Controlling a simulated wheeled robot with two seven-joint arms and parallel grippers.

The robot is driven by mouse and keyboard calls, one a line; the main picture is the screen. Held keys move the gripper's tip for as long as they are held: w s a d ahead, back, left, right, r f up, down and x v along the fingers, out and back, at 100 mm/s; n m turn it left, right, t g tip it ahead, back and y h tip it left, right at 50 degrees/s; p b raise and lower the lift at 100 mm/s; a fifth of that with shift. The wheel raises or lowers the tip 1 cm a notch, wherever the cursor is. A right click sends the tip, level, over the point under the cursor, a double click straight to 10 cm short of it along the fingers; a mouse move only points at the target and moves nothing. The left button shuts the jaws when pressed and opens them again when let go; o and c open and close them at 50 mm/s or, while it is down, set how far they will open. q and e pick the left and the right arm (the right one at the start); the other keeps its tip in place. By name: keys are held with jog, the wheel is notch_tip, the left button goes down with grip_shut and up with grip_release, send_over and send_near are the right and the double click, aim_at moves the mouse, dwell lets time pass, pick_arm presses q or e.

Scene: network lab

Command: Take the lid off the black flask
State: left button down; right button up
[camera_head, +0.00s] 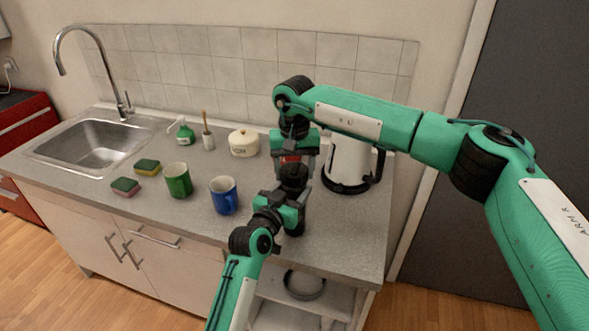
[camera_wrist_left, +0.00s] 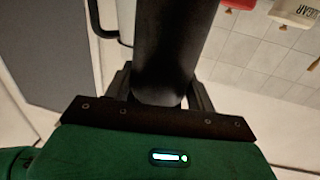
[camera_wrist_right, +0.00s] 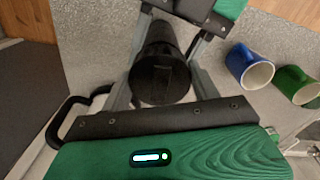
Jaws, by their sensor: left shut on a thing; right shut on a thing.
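The black flask (camera_head: 292,180) stands upright near the counter's front edge, partly hidden by my grippers. My left gripper (camera_head: 288,202) is shut on its body from the front; the dark cylinder (camera_wrist_left: 165,50) fills the space between the fingers in the left wrist view. My right gripper (camera_head: 294,158) points down from above and is shut on the round black lid (camera_wrist_right: 160,82) at the flask's top. In the right wrist view the flask body (camera_wrist_right: 162,38) extends beyond the lid. I cannot tell whether lid and body are apart.
A white kettle (camera_head: 347,165) with a black base stands close behind on the right. A blue mug (camera_head: 223,195) and green mug (camera_head: 178,180) stand left, with sponges (camera_head: 126,187) beyond. A sugar jar (camera_head: 244,143) and a red item (camera_wrist_left: 238,4) are behind. The right front counter is clear.

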aim_at(294, 169)
pick_arm(q)
jog(key=shift+f, duration=0.2)
pick_arm(e)
jog(key=shift+r, duration=0.1)
jog(key=shift+r, duration=1)
jog(key=shift+r, duration=2.05)
pick_arm(q)
jog(key=shift+c, duration=2)
grip_release()
jog(key=shift+r, duration=0.1)
jog(key=shift+s, duration=0.1)
pick_arm(e)
jog(key=shift+f, duration=0.1)
